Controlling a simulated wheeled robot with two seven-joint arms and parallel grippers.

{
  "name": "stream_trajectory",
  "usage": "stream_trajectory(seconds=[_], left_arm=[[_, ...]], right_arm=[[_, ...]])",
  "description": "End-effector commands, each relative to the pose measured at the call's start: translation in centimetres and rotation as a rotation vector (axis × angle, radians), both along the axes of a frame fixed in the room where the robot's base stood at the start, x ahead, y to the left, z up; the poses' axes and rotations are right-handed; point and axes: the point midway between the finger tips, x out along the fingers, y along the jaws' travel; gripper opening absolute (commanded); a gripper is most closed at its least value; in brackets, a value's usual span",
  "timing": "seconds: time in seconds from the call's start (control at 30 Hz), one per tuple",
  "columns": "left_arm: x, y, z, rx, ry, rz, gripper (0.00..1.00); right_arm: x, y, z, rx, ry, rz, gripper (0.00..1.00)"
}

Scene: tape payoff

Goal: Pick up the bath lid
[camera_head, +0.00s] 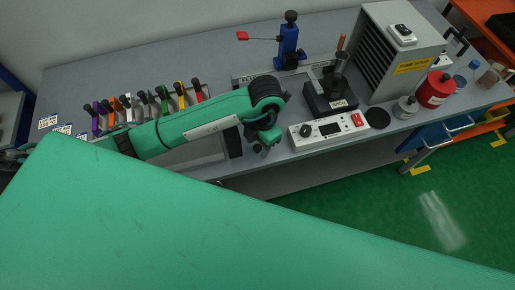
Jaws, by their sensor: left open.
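A flat black round disc (377,118), which looks like the bath lid, lies on the bench right of the white control box. The black bath (330,98) stands behind that box, with a dark upright part over it. My left arm comes in from the left above the bench. My left gripper (262,149) is at the bench's front edge, left of the control box and well apart from the disc. It is open; its fingers are small and partly hidden by the wrist. My right gripper is not in view.
The white control box (328,131) with a red switch stands between gripper and disc. A grey fume hood (398,55), a clear bottle (405,107) and a red container (435,90) stand at the right. A blue stand (288,45) and several coloured-handled tools (163,100) are farther back and left.

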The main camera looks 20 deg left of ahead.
Motion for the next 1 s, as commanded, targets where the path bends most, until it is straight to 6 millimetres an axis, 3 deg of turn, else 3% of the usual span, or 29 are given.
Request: stream_trajectory(seconds=[0.27,0.5,0.83,1.0], left_arm=[[0.0,0.0,-0.3,0.0,-0.002,-0.001,0.47],[0.0,0.0,-0.3,0.0,-0.002,0.0,0.02],[0.0,0.0,-0.2,0.0,-0.002,0.0,0.01],[0.1,0.0,1.0,-0.002,-0.005,0.001,0.01]], right_arm=[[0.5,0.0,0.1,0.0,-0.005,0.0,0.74],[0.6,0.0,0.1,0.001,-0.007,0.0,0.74],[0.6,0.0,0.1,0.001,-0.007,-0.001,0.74],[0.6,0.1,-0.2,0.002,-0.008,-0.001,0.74]])
